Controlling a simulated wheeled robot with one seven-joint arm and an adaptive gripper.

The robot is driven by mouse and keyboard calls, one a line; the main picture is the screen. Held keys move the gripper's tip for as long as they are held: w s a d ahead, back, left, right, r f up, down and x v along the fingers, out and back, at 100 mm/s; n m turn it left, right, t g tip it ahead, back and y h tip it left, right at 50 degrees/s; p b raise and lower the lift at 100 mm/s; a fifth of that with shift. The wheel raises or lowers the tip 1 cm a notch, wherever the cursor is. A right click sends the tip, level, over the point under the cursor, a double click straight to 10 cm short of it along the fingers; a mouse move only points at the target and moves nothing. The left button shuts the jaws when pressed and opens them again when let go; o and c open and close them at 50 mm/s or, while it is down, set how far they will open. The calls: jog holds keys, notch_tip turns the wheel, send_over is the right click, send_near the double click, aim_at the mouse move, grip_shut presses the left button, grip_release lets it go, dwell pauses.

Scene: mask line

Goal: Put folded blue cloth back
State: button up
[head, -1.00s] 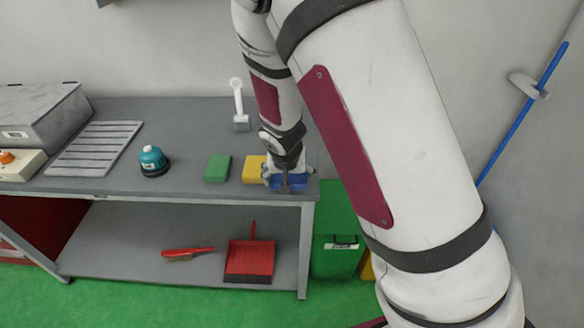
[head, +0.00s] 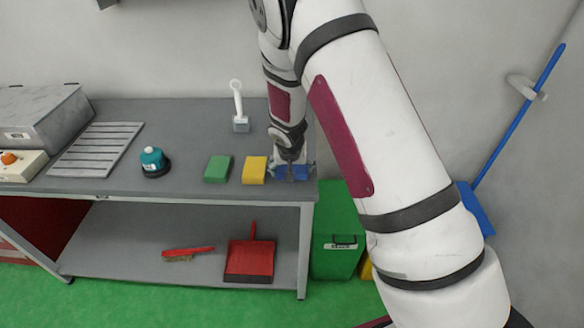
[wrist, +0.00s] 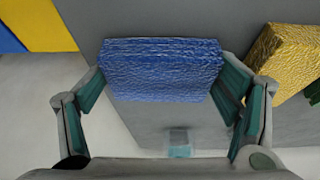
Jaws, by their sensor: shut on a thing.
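The folded blue cloth (head: 292,172) is at the right end of the grey bench, to the right of the folded yellow cloth (head: 255,171). My gripper (head: 291,168) points down and is shut on the blue cloth. In the wrist view the blue cloth (wrist: 160,70) spans the space between the two fingers of my gripper (wrist: 162,85), one at each side. I cannot tell whether the cloth touches the bench top or is just above it. The yellow cloth (wrist: 290,55) lies apart from it in the wrist view.
A green folded cloth (head: 218,169) lies left of the yellow one. A white-handled brush (head: 239,108) stands behind. A teal-topped object (head: 154,161), a slatted rack (head: 98,148) and a grey box (head: 45,118) are further left. A green bin (head: 338,240) stands right of the bench.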

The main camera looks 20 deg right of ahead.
jog(key=shift+f, duration=0.1)
jog(key=o, duration=1.2)
jog(key=shift+c, duration=0.2)
jog(key=s+d+v, duration=0.1)
jog(key=d+v, duration=0.1)
jog(key=v, duration=1)
jog(key=d+v, duration=0.2)
jog(key=v, duration=0.9)
jog(key=s+r+n, duration=0.1)
jog(key=s+r, duration=0.3)
jog(key=s, duration=0.4)
jog(key=s+r+n+y, duration=0.1)
jog(key=s+r, duration=0.3)
jog(key=s, duration=0.4)
jog(key=s+r+n+t, duration=0.1)
jog(key=s+r, duration=0.3)
jog(key=s, duration=0.4)
jog(key=shift+s+r+n+y+b, duration=0.3)
jog(key=shift+s+r+y+b, duration=0.05)
jog(key=shift+y, duration=0.05)
